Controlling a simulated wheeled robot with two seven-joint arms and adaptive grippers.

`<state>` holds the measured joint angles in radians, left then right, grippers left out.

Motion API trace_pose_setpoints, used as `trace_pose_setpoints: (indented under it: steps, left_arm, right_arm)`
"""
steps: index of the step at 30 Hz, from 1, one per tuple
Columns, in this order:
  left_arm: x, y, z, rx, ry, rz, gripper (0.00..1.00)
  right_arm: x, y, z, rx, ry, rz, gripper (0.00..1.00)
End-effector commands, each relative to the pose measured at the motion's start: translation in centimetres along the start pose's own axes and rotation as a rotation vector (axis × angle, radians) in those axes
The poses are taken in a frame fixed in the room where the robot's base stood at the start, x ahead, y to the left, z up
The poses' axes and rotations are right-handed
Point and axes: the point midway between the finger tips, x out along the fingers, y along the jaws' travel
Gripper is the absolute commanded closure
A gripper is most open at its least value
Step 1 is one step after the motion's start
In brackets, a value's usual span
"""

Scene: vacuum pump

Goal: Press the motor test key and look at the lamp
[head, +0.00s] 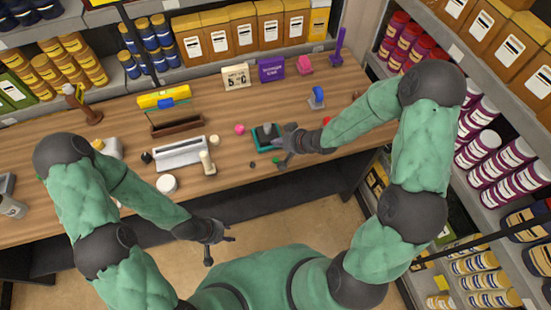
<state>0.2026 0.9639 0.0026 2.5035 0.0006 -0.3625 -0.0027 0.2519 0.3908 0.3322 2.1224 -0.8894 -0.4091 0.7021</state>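A small teal tray-like unit (257,146) with a dark inside and a grey part on it sits on the wooden table. I cannot make out which part is the motor test key or the lamp. My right gripper (279,145) is at the right side of this unit, with its fingers apart, and covers part of it. I cannot tell whether it touches. A small green piece (276,160) lies by its lower finger. My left gripper (221,251) hangs in front of the table, over the floor, open and empty.
A white device (180,153), a white round container (167,184), a pink ball (240,129) and a brown tray (177,127) stand on the table (215,108). A blue-and-white item (317,98) stands farther right. Stocked shelves line the back and right.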

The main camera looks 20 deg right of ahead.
Motion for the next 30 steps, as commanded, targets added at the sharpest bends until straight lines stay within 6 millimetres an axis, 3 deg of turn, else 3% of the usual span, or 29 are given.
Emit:
trace_pose_setpoints:
  steps: [8,30]
  left_arm:
    - [0.9,-0.3,-0.1,0.000,0.000,0.000,0.60]
    - [7.8,-2.8,-0.3,0.000,0.001,0.000,0.60]
  right_arm:
    - [0.6,0.5,0.5,0.000,-0.001,0.000,1.00]
    - [5.6,4.0,4.1,0.000,-0.001,0.000,1.00]
